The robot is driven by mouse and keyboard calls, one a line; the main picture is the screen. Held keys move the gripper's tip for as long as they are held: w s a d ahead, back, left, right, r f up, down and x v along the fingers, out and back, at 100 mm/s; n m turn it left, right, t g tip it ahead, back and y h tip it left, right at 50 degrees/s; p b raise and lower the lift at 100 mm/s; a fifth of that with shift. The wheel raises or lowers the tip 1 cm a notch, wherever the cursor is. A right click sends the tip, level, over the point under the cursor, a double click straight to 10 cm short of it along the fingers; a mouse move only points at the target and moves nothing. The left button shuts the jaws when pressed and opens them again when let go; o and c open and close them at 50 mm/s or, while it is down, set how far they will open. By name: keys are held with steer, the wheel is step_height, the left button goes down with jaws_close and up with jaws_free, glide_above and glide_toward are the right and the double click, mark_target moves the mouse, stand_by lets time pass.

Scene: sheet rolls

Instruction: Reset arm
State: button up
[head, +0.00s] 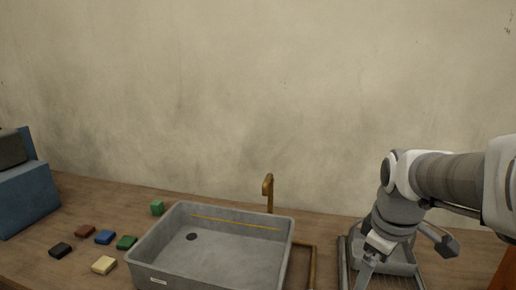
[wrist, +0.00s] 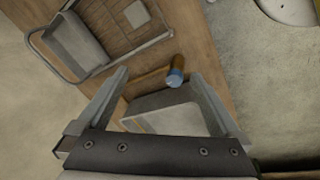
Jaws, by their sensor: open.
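My arm reaches in from the right in the head view and bends down, with my gripper (head: 368,272) low in the picture and cut off by its bottom edge. In the wrist view the two fingers of my gripper (wrist: 163,78) are spread wide. Nothing is held between them. A small blue and brown upright object (wrist: 176,76) shows beyond the fingertips, apart from them; I cannot tell what it is.
A wire rack (head: 343,250) is behind my gripper. Several coloured blocks (head: 104,237) lie left of the sink, near a blue box (head: 28,195). The wall behind is bare.

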steer(key=s+a+r+m+t+p, duration=0.2)
steer(key=s+a+r+m, duration=0.3)
steer(key=s, duration=0.6)
steer(key=shift+a+m+t+y, duration=0.3)
steer(key=shift+a+m+t, duration=0.2)
steer(key=shift+a+m, duration=1)
